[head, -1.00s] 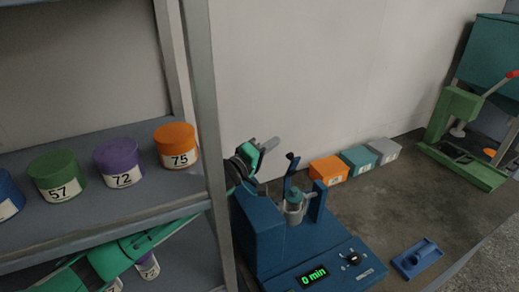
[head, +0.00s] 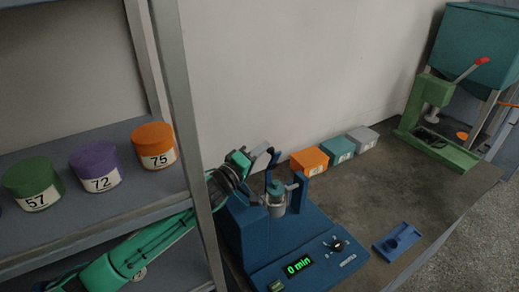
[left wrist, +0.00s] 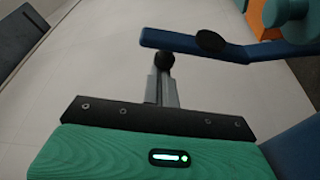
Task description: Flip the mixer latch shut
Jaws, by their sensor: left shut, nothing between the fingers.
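The blue mixer (head: 290,240) stands on the bench with a "0 min" display. A grey jar with a teal lid (head: 276,190) sits in its holder. The latch (head: 269,178), a blue lever, stands raised at the jar's far side. Its dark knob (head: 275,158) is close to my left fingertips. My left gripper (head: 264,152) is shut and empty, above and behind the jar. My right gripper is out of view.
A grey shelf with numbered jars, such as the orange one (head: 153,146), stands close on the left, its post before my arm. Orange (head: 309,161), teal and grey boxes line the wall. A blue holder (head: 397,242) and green press (head: 437,125) are right.

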